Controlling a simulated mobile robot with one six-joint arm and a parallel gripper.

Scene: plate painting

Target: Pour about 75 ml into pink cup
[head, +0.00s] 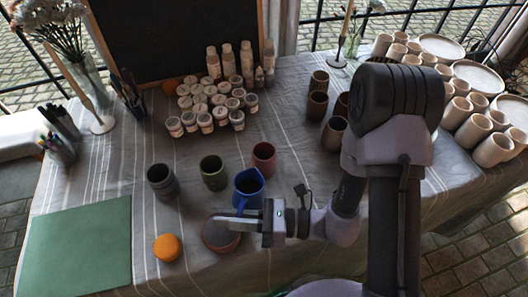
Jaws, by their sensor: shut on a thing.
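A blue jug (249,187) is at the front middle of the table, close to my gripper, and looks roughly upright. My gripper (236,221) reaches in from the right and is shut on the lower near side of the jug, where its handle seems to be. The pink cup (264,160), a dull reddish pink, stands upright just behind the jug, its mouth open upward. The two look apart, and the jug hides a little of the view around the cup's base. What is inside the jug and the cup cannot be made out.
A green cup (213,173) and a dark grey cup (162,182) stand left of the pink cup. A round dark dish (218,238) lies beneath my gripper, beside an orange round thing (167,247). A green mat (78,245) is at left; several jars (205,122) stand behind.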

